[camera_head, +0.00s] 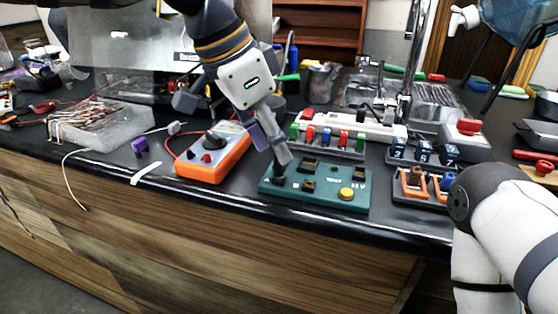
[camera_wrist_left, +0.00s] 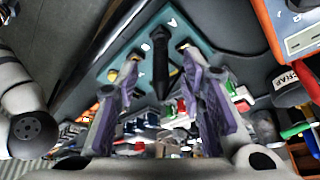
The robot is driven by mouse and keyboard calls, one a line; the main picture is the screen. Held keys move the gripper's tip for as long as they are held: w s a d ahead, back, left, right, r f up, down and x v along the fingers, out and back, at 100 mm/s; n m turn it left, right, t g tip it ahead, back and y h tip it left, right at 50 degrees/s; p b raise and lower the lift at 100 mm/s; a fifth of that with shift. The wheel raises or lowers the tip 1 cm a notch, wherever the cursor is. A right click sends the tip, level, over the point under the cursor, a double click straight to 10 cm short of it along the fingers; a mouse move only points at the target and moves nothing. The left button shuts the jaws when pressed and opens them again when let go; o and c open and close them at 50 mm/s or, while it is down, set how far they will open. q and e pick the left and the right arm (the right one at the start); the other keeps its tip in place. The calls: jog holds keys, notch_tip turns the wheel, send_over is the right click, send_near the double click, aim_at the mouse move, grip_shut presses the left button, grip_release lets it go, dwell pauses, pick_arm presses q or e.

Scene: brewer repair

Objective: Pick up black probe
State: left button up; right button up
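The black probe (camera_wrist_left: 160,62) stands in the green board (camera_wrist_left: 205,40), between the two purple-and-grey fingers of my left gripper (camera_wrist_left: 159,54) in the left wrist view. There is a gap on each side of it, so the gripper is open around it and not touching. In the head view my left gripper (camera_head: 275,152) points down at the left end of the green board (camera_head: 318,188). The fingers largely hide the probe there; a dark part (camera_head: 278,170) shows below them. My right gripper is out of view; only my right arm shows at the right.
An orange multimeter (camera_head: 226,160) lies just left of the board. A rack of coloured pieces (camera_head: 335,150) stands close behind it. A tray with orange and blue parts (camera_head: 412,196) is to the right. The counter's front edge (camera_head: 330,224) runs close in front.

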aim_at(279, 176)
pick_arm(q)
jog(key=x, duration=0.3)
jog(key=shift+d, duration=0.1)
grip_shut()
